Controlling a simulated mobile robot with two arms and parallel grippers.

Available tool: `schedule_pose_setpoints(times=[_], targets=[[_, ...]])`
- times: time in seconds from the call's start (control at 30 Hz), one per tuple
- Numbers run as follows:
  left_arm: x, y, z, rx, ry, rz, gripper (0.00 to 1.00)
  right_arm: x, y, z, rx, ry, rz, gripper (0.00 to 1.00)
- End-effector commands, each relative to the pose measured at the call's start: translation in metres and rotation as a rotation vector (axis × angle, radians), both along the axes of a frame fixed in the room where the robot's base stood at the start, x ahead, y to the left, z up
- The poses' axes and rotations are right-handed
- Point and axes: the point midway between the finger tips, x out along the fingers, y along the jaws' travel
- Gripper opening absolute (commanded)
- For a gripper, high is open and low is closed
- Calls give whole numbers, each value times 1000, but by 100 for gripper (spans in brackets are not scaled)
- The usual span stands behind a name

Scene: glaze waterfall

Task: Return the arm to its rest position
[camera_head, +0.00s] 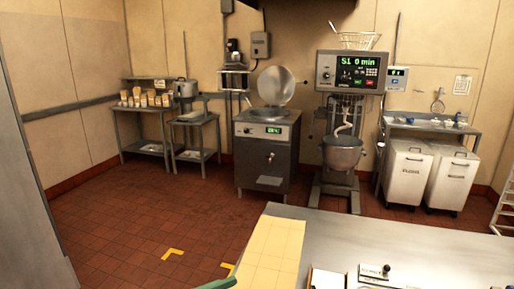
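Neither of my arms nor either gripper can be made out in the head view. A small green curved piece (217,284) shows at the bottom edge, and I cannot tell what it belongs to. A steel table (400,235) fills the lower right, with a pale yellow tiled strip (272,250) along its left end.
A steel kettle unit (267,150) with its lid raised and a mixer (342,150) stand at the back wall. Two white bins (405,172) are under a side table at right. A grey panel (30,170) edges the left. Red tiled floor (160,215) is open at centre left.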

Motion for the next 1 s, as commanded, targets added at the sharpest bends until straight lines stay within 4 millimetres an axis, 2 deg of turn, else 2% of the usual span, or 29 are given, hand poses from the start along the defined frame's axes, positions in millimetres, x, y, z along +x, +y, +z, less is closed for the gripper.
schedule_pose_setpoints(times=[0.13, 0.27, 0.37, 0.4, 0.47, 0.5, 0.6, 0.7, 0.8, 1.0], targets=[[14, 9, 29, -135, -64, 177, 100, 0, 0, 0, 0, 0, 0, 98], [33, 43, 43, -225, -78, 450, 100, 0, 4, 0, 5, 0, 0, 98], [42, 88, 26, -218, -7, 728, 100, 0, 8, 0, 9, 0, 1, 98], [41, 107, 10, -186, 46, 834, 100, 0, 9, 0, 11, 0, 1, 98], [32, 134, -18, -116, 147, 972, 100, 0, 10, 0, 12, 1, 1, 98], [22, 149, -41, -53, 228, 1047, 100, 0, 10, 0, 12, 1, 1, 98], [-17, 173, -97, 132, 449, 1155, 100, 0, 11, 0, 12, 1, 1, 98], [-60, 181, -138, 294, 635, 1163, 100, -1, 11, 0, 12, 1, 1, 98], [-98, 181, -165, 420, 780, 1125, 100, -1, 10, 0, 12, 1, 2, 98], [-167, 172, -196, 601, 995, 989, 100, -1, 10, 0, 12, 2, 2, 98]])
